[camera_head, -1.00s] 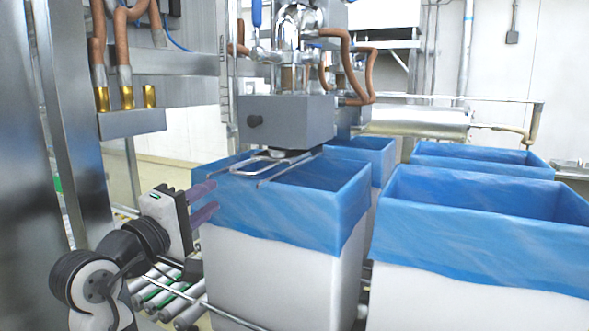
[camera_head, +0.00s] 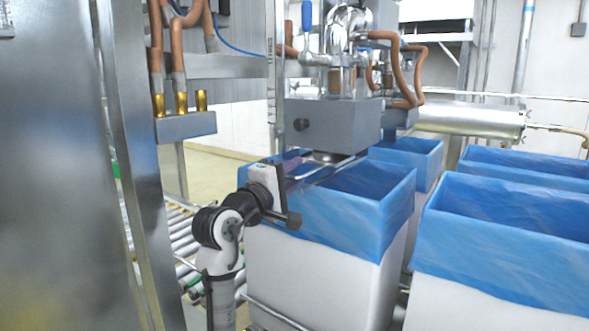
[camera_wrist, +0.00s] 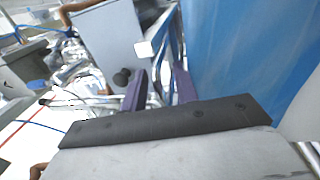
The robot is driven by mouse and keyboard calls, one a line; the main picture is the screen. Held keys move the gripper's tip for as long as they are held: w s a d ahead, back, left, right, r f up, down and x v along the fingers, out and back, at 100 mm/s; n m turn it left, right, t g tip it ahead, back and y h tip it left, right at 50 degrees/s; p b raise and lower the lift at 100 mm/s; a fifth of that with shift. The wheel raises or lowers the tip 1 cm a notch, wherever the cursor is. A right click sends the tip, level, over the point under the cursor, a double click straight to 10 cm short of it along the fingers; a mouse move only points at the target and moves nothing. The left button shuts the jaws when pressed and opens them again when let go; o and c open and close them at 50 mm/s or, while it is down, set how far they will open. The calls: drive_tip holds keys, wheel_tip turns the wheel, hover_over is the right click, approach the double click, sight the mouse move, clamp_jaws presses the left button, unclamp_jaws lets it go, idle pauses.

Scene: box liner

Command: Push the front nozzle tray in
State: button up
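The nozzle tray (camera_head: 325,159) is a thin metal piece with rods under the grey nozzle block, over the front blue-lined box. My gripper (camera_head: 294,166) is at the left end of this tray, above the box's left rim. In the wrist view, its two purple fingers (camera_wrist: 160,72) stand apart, with metal rods (camera_wrist: 173,45) beyond and partly between them. I cannot tell whether the fingers touch the tray. The grey nozzle block (camera_head: 333,122), with a black knob, is just above and behind my gripper; it also shows in the wrist view (camera_wrist: 108,45).
The front box's blue liner (camera_head: 350,208) lies close beside my gripper and fills the right of the wrist view (camera_wrist: 240,50). Another lined box (camera_head: 505,240) stands to the right. A steel post (camera_head: 135,160) and a roller conveyor (camera_head: 185,240) are on the left.

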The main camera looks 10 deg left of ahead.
sight(314, 164)
drive_tip(key=shift+w+d, duration=0.1)
drive_tip(key=shift+w, duration=0.15)
clamp_jaws()
drive_tip(key=p+x, duration=0.1)
drive_tip(key=x, duration=0.3)
drive_tip(key=shift+f, duration=0.15)
idle(0.3)
